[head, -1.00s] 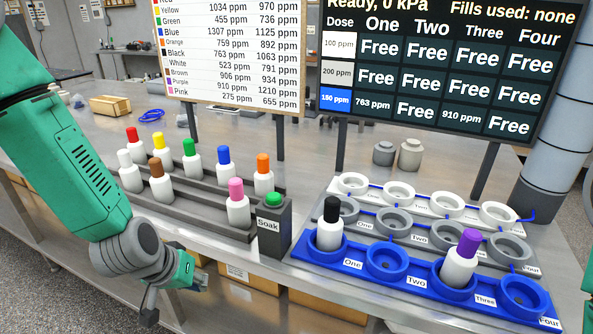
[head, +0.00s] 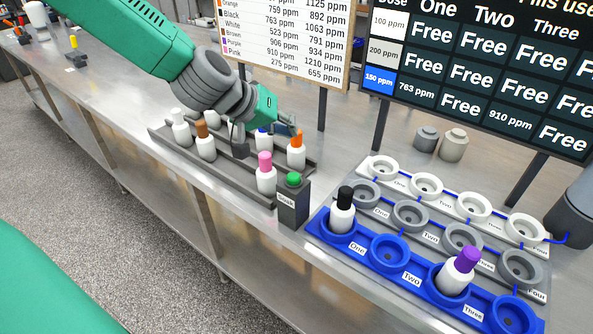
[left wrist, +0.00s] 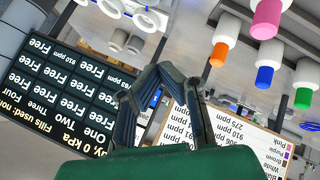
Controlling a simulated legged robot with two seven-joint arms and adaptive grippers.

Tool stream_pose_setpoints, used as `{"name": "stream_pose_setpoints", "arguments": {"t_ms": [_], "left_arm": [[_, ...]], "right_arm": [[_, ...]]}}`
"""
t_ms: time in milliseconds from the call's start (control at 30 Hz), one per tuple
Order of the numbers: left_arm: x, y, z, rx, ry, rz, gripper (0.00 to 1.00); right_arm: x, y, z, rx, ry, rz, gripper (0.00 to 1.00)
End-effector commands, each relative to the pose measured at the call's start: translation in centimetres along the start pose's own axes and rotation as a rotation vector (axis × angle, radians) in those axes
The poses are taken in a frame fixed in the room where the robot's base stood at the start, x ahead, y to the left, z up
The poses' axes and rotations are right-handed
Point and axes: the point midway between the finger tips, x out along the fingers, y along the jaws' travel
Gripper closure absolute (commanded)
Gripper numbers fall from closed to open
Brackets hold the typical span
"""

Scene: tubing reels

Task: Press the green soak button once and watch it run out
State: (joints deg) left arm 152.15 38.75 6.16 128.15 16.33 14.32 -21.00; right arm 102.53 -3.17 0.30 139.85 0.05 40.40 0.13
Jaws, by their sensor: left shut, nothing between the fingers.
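The green soak button (head: 293,179) tops a small dark grey box (head: 293,207) at the rack's right end, with a label on its front. My left gripper (head: 291,128) is shut and empty, above and behind the button, near the orange-capped bottle (head: 296,152). It is apart from the button. Its fingers also show in the left wrist view (left wrist: 168,75), where I cannot make out the button. The blue tray (head: 352,258) holds a black-capped bottle (head: 342,212) at One and a purple-capped bottle (head: 457,272) at Three. My right gripper is not in view.
The bottle rack (head: 180,150) holds several capped bottles, including a pink-capped one (head: 265,174) beside the button box. A dose board (head: 470,85) marks 150 ppm in blue. A ppm list board (head: 290,45) stands behind the rack. Grey (head: 410,215) and white ring trays (head: 425,185) lie behind the blue one.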

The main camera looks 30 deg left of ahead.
Motion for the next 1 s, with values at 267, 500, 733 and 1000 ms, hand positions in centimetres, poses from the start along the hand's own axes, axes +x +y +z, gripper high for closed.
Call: {"name": "stream_pose_setpoints", "arguments": {"t_ms": [267, 500, 733, 1000], "left_arm": [[0.2, 0.5, 0.3, 0.005, 0.0, -0.004, 1.0], [1.3, -0.8, 1.0, 0.001, -0.003, -0.002, 1.0], [3.6, -2.7, 2.6, -0.001, -0.002, -0.001, 1.0], [5.9, -4.0, 4.4, 0.003, -0.002, -0.003, 1.0]], "right_arm": [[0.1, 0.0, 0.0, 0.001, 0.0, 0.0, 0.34], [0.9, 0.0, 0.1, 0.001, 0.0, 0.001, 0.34], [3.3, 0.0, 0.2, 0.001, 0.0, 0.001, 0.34], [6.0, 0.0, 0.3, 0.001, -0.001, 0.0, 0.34]]}}
